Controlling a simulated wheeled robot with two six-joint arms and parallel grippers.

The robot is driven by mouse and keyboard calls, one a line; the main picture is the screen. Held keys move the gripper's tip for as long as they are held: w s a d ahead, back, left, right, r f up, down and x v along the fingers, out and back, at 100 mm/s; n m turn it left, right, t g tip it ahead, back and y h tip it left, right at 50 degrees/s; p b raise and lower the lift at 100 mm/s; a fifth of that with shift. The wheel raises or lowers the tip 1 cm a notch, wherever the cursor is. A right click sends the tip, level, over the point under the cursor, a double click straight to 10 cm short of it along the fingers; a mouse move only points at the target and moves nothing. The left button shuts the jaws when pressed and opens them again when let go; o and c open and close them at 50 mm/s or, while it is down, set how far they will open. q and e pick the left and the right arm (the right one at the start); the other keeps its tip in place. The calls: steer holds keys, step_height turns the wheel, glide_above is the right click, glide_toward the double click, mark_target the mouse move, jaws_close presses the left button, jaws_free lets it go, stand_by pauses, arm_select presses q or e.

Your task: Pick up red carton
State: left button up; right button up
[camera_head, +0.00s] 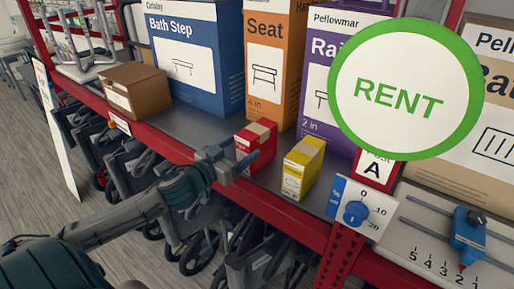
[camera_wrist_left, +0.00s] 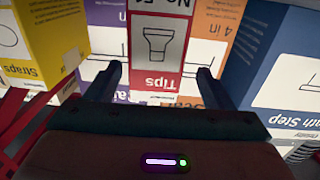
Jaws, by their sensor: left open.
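The red carton (camera_head: 258,142) stands on the grey shelf, between a large blue box behind left and a small yellow carton (camera_head: 302,167) to its right. My left gripper (camera_head: 234,167) is right in front of the red carton, in from the left. In the wrist view its open fingers (camera_wrist_left: 157,82) point at the carton, one to each side. I cannot tell whether they touch it. My right gripper is not in view.
A brown box (camera_head: 135,90) sits at the shelf's left. Large Bath Step (camera_head: 195,60), Seat (camera_head: 270,65) and purple boxes stand behind. A round RENT sign (camera_head: 405,88) and a blue dial (camera_head: 354,212) are at right. Scooters or walkers with wheels stand below the red shelf edge.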

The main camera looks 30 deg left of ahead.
mark_target(254, 139)
arm_select(q)
steer(key=shift+w+d+r, duration=0.1)
steer(key=shift+w+d, duration=0.05)
steer(key=shift+w, duration=0.25)
steer(key=shift+w+d+r+p, duration=0.1)
steer(key=shift+w+p, duration=0.05)
steer(key=shift+w, duration=0.25)
steer(key=shift+w+d+r+p, duration=0.1)
steer(key=shift+w+p, duration=0.05)
steer(key=shift+w, duration=0.2)
steer(key=w, duration=0.1)
steer(key=w+p, duration=0.1)
steer(key=shift+w+d+r, duration=0.1)
steer(key=shift+w+d, duration=0.1)
steer(key=shift+w, duration=0.6)
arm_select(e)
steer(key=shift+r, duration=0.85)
arm_select(q)
steer(key=c, duration=1)
steer(key=shift+c, duration=0.8)
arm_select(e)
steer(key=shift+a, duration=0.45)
